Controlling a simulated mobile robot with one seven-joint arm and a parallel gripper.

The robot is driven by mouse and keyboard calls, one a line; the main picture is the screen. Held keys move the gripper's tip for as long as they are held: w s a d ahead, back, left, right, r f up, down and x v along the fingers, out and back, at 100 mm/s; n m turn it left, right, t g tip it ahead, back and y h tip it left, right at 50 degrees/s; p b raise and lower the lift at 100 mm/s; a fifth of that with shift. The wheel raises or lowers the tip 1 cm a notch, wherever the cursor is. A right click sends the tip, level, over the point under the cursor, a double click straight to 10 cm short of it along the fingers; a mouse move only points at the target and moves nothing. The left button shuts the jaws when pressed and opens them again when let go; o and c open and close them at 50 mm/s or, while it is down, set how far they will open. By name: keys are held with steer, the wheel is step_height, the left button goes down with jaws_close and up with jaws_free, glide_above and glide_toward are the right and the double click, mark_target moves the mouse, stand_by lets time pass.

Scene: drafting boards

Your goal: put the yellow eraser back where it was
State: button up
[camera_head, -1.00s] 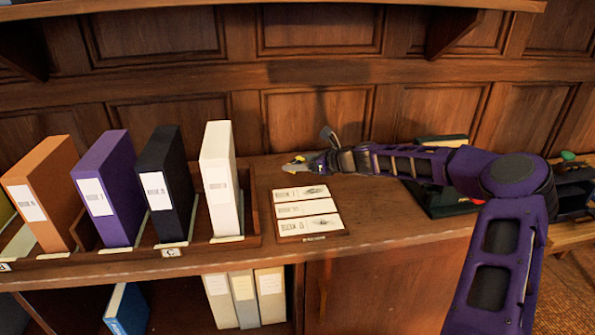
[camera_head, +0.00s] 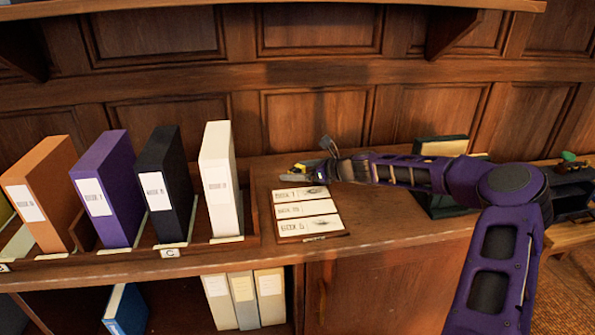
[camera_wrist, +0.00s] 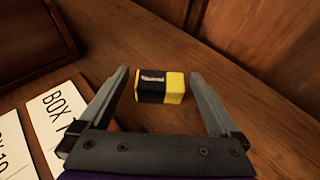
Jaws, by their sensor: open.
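The yellow eraser (camera_wrist: 174,88) has a black sleeve with a small pale label and lies on the wooden counter in the wrist view. My gripper (camera_wrist: 158,76) is open, with one finger on each side of the eraser and a visible gap on both sides. In the head view my gripper (camera_head: 304,172) is low over the counter, just behind the label cards. A small yellow patch of the eraser (camera_head: 299,167) shows there beside the fingers, mostly hidden.
A board with label cards (camera_head: 305,208) lies in front of my gripper. A white binder (camera_head: 218,180) and other binders stand in a rack to the left. Dark green boxes (camera_head: 440,147) stand behind my arm. The panelled wall (camera_head: 315,110) is close behind.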

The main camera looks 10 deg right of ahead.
steer(key=p+v, duration=0.1)
steer(key=v, duration=1.1)
steer(key=shift+r, duration=0.2)
steer(key=shift+a, duration=0.15)
